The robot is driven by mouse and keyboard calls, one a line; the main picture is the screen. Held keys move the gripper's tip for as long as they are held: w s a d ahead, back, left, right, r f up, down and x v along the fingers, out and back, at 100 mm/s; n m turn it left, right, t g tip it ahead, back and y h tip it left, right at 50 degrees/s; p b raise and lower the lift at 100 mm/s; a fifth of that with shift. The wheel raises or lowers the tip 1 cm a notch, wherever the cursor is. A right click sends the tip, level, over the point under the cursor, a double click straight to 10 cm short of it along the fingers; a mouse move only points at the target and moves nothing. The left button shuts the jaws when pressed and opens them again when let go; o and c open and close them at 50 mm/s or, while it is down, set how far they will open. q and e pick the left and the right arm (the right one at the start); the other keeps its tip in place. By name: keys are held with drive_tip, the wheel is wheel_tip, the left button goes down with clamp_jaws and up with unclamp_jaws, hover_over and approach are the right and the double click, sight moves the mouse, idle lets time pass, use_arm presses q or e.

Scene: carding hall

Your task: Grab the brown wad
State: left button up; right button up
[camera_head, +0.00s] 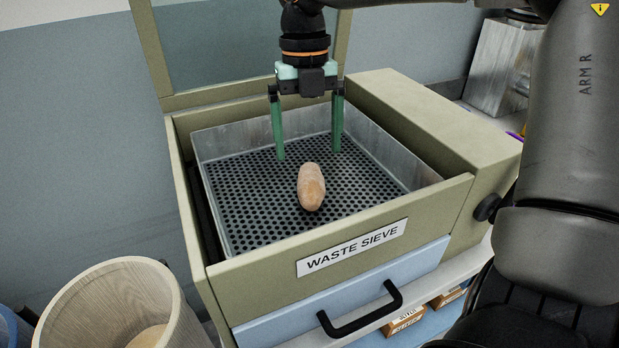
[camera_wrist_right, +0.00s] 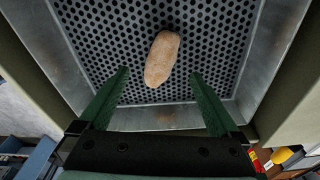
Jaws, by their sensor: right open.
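The brown wad (camera_head: 311,187) is a light brown, oblong lump lying on the perforated floor of the waste sieve (camera_head: 240,188). In the right wrist view the wad (camera_wrist_right: 162,58) lies beyond the fingertips, roughly in line with the gap between them. My right gripper (camera_head: 308,156) has two green fingers pointing down, spread wide with nothing between them. It hangs over the sieve, behind the wad in the head view and apart from it. It also shows in the right wrist view (camera_wrist_right: 158,75). My left gripper is in neither view.
Metal walls (camera_head: 385,150) and an olive frame (camera_head: 440,205) surround the sieve floor. A raised lid (camera_head: 150,45) stands behind. A blue drawer with a black handle (camera_head: 360,312) is below the label. A wooden tub (camera_head: 65,305) stands at front left.

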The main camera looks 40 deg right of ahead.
sight(311, 176)
drive_tip(key=shift+s+f, duration=0.1)
drive_tip(key=shift+f, duration=0.85)
drive_tip(key=f, duration=0.1)
drive_tip(key=s+f, duration=0.1)
drive_tip(key=f, duration=0.2)
drive_tip(key=shift+s+a, duration=0.15)
drive_tip(key=shift+a, duration=0.15)
drive_tip(key=shift+f, duration=0.6)
drive_tip(key=shift+c, duration=0.3)
